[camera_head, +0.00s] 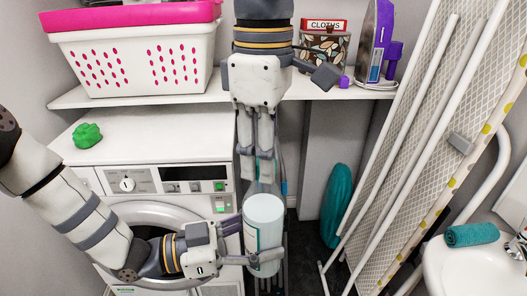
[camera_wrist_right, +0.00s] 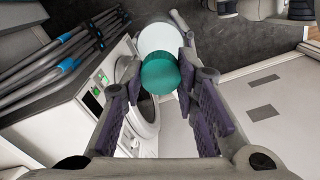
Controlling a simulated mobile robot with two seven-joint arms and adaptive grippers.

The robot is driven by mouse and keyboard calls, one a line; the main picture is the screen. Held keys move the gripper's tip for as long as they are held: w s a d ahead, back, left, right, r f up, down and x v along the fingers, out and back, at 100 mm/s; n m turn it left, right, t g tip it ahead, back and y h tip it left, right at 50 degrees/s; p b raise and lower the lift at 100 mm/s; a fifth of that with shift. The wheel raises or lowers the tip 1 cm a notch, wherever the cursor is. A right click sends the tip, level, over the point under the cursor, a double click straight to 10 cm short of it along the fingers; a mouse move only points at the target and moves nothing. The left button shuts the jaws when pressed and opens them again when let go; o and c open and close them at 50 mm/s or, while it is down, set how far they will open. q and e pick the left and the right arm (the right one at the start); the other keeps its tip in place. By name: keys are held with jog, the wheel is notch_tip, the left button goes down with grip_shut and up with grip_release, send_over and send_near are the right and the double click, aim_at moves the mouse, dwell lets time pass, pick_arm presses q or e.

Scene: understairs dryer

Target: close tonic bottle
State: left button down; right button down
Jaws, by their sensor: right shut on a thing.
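The tonic bottle (camera_head: 263,226) has a pale body and a clear shoulder. It stands roughly upright, held in the air in front of the washing machine. My left gripper (camera_head: 256,252) comes in from the left with its fingers around the lower body. My right gripper (camera_head: 257,150) points down from above, over the bottle's neck. In the right wrist view a round teal cap (camera_wrist_right: 160,73) sits between the right fingertips, with the pale bottle (camera_wrist_right: 160,38) just beyond it. The right fingers hide most of the neck; I cannot tell whether the cap is seated on it.
The washing machine (camera_head: 195,185) is close behind the bottle. A shelf (camera_head: 200,98) above carries a pink-and-white basket (camera_head: 130,62), a cloths box (camera_head: 325,45) and a purple iron (camera_head: 378,40). An ironing board (camera_head: 430,140) leans at right, near a sink (camera_head: 470,270).

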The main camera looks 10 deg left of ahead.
jog(key=c, duration=1.2)
grip_release()
notch_tip(320, 180, up, 12)
